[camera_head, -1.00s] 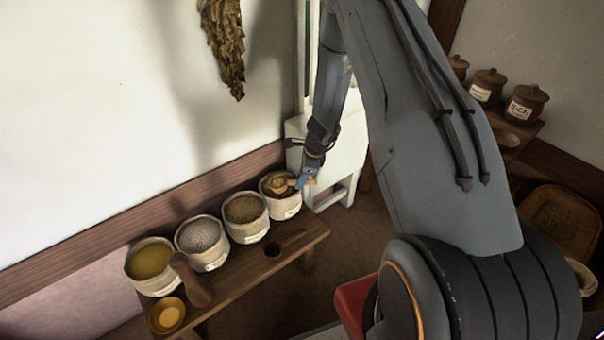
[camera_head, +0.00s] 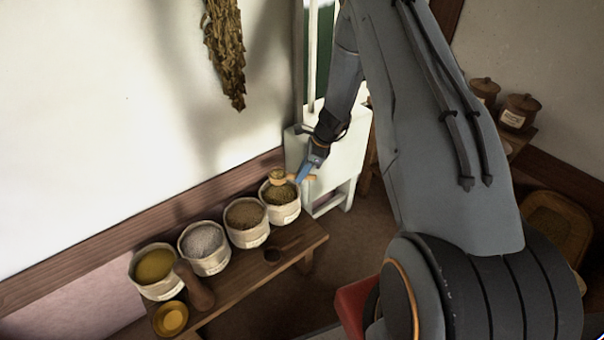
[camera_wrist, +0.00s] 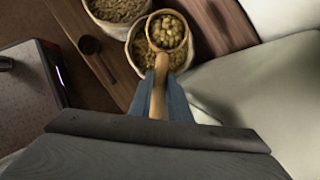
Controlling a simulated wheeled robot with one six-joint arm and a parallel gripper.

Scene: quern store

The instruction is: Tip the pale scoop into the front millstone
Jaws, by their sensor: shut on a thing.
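My gripper (camera_head: 309,172) is shut on the handle of the pale scoop (camera_head: 277,174). The scoop is held level, just above the farthest sack (camera_head: 284,212) on the bench. In the wrist view the handle (camera_wrist: 158,98) lies between my fingers, and the scoop's round bowl (camera_wrist: 167,32) is filled with yellowish grain. The sack's mouth (camera_wrist: 143,58) shows below and around the bowl. No millstone can be made out in either view.
Three more sacks (camera_head: 246,235) stand in a row along the wooden bench (camera_head: 230,283). A dark scoop (camera_head: 275,251), a wooden club-like tool (camera_head: 195,287) and a yellow bowl (camera_head: 170,319) are there too. A white stand (camera_head: 338,160) is behind my gripper. Lidded jars (camera_head: 517,113) stand right.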

